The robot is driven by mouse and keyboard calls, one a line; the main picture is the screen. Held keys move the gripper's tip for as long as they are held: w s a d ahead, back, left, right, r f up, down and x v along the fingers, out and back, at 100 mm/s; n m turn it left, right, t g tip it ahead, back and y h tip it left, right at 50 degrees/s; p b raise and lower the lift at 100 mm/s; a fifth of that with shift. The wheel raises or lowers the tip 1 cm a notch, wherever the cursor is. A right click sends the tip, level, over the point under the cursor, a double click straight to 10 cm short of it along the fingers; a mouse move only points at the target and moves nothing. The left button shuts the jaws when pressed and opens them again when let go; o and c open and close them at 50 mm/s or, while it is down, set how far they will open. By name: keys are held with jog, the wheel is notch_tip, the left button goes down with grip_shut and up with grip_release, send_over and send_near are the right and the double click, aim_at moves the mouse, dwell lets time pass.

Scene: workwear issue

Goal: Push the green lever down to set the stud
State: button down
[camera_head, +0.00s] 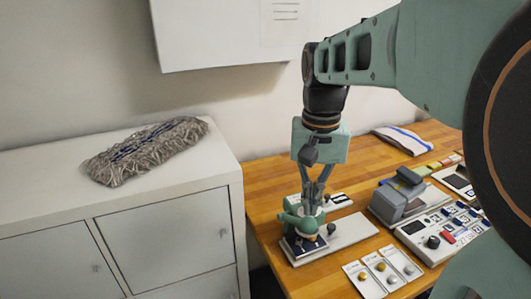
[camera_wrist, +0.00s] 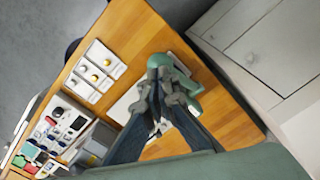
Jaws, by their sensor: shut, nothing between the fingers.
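A small green press (camera_head: 294,222) stands on a light base plate (camera_head: 345,240) at the front left of the wooden table. It also shows in the wrist view (camera_wrist: 176,70), just beyond my fingertips. My gripper (camera_head: 312,207) points down over the press, its fingers shut with nothing between them. In the wrist view the fingers (camera_wrist: 165,98) converge at the green part. The lever cannot be told clearly from the green body, and the fingertips hide part of it. I cannot tell whether they touch it. The stud is not discernible.
Three white cards with knobs (camera_head: 383,273) lie at the table's front. A grey device (camera_head: 396,198) and a control panel (camera_head: 440,235) stand to the right. A white cabinet (camera_head: 165,205) with a grey fibrous bundle (camera_head: 146,150) stands left. A wall box (camera_head: 225,35) hangs above.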

jog(key=shift+f, duration=0.25)
jog(key=shift+f+b, duration=0.7)
jog(key=shift+f, duration=0.05)
